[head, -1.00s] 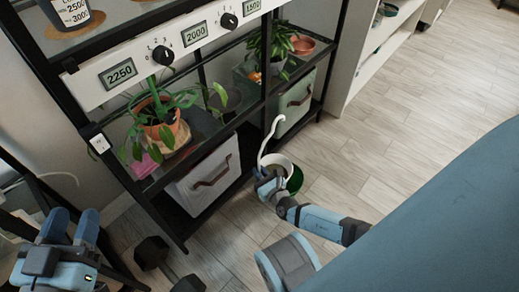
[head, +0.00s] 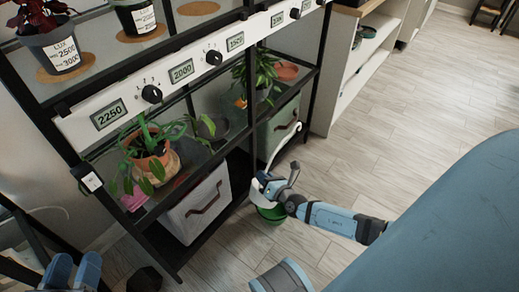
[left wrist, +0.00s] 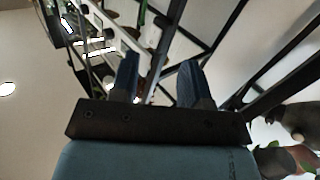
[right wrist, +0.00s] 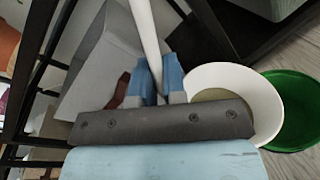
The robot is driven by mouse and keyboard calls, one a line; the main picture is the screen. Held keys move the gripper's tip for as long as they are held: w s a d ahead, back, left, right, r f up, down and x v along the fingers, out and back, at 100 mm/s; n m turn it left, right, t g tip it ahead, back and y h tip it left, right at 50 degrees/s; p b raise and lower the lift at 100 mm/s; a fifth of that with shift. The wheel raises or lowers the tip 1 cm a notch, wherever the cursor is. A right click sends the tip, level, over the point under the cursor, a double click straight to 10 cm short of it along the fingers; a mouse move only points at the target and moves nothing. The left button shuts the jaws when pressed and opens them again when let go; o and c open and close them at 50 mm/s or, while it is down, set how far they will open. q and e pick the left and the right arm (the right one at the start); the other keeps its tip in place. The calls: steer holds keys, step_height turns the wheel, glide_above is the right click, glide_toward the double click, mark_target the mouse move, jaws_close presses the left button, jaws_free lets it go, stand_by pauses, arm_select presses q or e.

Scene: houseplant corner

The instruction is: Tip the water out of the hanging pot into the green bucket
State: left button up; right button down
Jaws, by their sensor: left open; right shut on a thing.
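The white hanging pot (right wrist: 268,97) has a curved white handle (head: 276,153). My right gripper (head: 269,184) is shut on the handle, and the handle passes between its fingers (right wrist: 158,82) in the right wrist view. A brownish surface shows inside the pot there; I cannot tell whether it is water. In the head view the pot is mostly hidden by the gripper. The green bucket (head: 272,213) stands on the floor, partly hidden beneath the pot and gripper; its rim (right wrist: 302,115) shows beside the pot in the right wrist view. My left gripper (head: 74,270) is open and empty at the lower left.
A black shelf rack with a dial panel (head: 180,75) stands left of the bucket. It holds a potted plant (head: 150,155), a white bin (head: 197,208) and a grey-green bin (head: 279,128). The wooden floor (head: 400,130) to the right is open.

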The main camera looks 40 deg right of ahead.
steer(key=shift+w+d+r+m+b, duration=0.1)
steer(key=shift+d+r+m+b, duration=0.1)
steer(key=shift+d+r+m, duration=0.25)
steer(key=shift+w+d+r+m+b, duration=0.15)
steer(key=shift+d+m+b, duration=0.1)
steer(key=shift+d, duration=0.35)
arm_select(q)
steer(key=w+m+b, duration=0.1)
steer(key=a+r+m+t+b, duration=0.1)
steer(key=m+b, duration=0.1)
steer(key=shift+w+a+t+h, duration=0.15)
steer(key=shift+w+t+h, duration=0.15)
steer(key=shift+w, duration=0.05)
arm_select(e)
steer(key=w+d+r+m+g+y, duration=0.1)
steer(key=d+m, duration=0.3)
steer(key=d, duration=0.3)
steer(key=shift+w+d+r+m, duration=0.15)
steer(key=shift+d+m, duration=0.05)
steer(key=shift+m, duration=0.1)
arm_select(q)
steer(key=shift+w, duration=0.1)
steer(key=shift+f, duration=0.1)
steer(key=shift+r, duration=0.2)
steer(key=shift+f, duration=0.2)
